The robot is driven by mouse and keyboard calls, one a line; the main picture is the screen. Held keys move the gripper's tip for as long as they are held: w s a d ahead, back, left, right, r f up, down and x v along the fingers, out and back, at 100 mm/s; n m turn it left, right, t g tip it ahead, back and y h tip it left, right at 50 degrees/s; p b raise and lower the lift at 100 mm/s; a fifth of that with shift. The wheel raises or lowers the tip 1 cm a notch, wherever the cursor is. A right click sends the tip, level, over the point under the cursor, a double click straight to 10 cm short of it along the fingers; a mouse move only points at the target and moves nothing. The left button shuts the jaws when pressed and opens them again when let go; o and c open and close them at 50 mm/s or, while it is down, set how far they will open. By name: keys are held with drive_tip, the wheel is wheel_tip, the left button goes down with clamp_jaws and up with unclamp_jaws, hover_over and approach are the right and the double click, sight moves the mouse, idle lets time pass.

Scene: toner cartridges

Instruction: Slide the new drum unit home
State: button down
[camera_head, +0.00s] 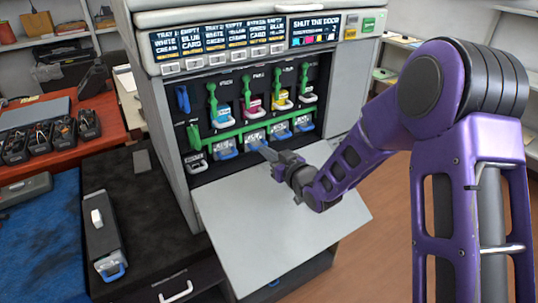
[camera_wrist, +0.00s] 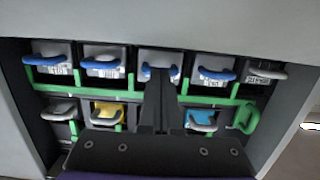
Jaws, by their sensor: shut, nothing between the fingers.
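The printer (camera_head: 165,110) stands open at the front. Its lower row holds several grey drum units with blue handles. My gripper (camera_head: 268,152) points at the second blue-handled drum unit (camera_head: 254,134) from the left. In the wrist view, which is upside down, this drum unit (camera_wrist: 160,54) is the middle one. My shut, empty fingers (camera_wrist: 160,85) cover most of its blue handle; I cannot tell whether they touch it. Its face looks about level with the neighbouring drum units (camera_wrist: 217,60). A green bar (camera_head: 232,134) runs above the row.
The lowered door (camera_head: 280,225) lies below my gripper. Toner cartridges (camera_head: 251,105) fill the upper row. A grey-handled unit (camera_head: 196,165) is at lower left. A dark unit with a blue handle (camera_head: 100,232) lies on the black surface at left. The display (camera_head: 315,30) reads "SHUT THE DOOR".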

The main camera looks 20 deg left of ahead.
drive_tip(key=shift+w+a, duration=0.25)
drive_tip(key=shift+a, duration=0.1)
drive_tip(key=v, duration=0.3)
drive_tip(key=f+b+v, duration=0.1)
drive_tip(key=v, duration=0.5)
drive_tip(key=shift+d+f, duration=0.1)
drive_tip(key=shift+f, duration=0.1)
